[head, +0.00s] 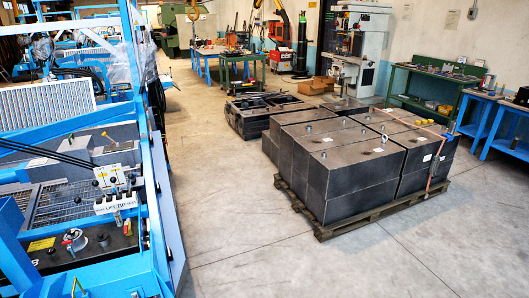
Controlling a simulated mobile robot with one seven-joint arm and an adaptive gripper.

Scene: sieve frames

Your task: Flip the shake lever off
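On the blue machine (158,190) at the left, a white lever panel (118,204) carries dark lettering that seems to include "TIP". Small levers with black knobs (109,197) stand at it, and a second white block (110,177) with dark knobs sits just behind. The levers are too small for me to tell which is the shake lever or which way it is set. My gripper is not in view.
A red-handled valve (75,240) and a yellow label (41,244) are left of the panel. Blue frame bars surround it. Bare floor (220,215) lies to the right, before a pallet (322,231) of dark blocks (345,180).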

